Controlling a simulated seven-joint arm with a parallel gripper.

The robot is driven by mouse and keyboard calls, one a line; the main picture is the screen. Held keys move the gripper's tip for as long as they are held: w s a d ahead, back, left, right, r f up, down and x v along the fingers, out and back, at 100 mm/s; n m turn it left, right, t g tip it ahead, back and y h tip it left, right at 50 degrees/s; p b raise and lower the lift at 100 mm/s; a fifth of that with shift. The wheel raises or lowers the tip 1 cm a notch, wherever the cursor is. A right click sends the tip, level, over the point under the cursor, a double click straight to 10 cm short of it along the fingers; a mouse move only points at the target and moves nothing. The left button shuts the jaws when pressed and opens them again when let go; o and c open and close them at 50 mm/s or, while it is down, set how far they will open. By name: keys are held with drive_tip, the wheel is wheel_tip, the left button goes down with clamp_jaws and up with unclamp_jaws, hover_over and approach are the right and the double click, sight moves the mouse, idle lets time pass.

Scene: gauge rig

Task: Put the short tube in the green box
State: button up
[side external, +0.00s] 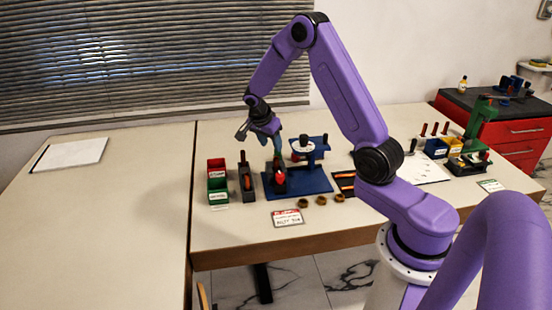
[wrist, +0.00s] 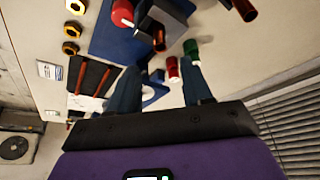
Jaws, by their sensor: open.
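My gripper (side external: 276,150) is open above the back of the blue rig. In the wrist view its two dark blue fingers (wrist: 162,75) stand apart with nothing held between them. A small red cylinder (wrist: 172,68) and a green cylinder (wrist: 190,50) stand below, near the fingertips. A dark red tube-like piece (wrist: 243,10) lies at the top edge. I cannot tell which piece is the short tube. The green box (side external: 218,191) stands left of the rig, in front of a red box (side external: 216,168). The green box's inside is too small to make out.
The blue rig base (side external: 310,186) carries a post and a red-topped piece (side external: 280,182). A dark holder (side external: 246,182) stands between boxes and rig. The left table has free room.

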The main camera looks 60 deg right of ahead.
sight(276, 158)
drive_tip(key=x, duration=0.9)
drive_tip(key=shift+f, duration=0.2)
clamp_jaws()
unclamp_jaws()
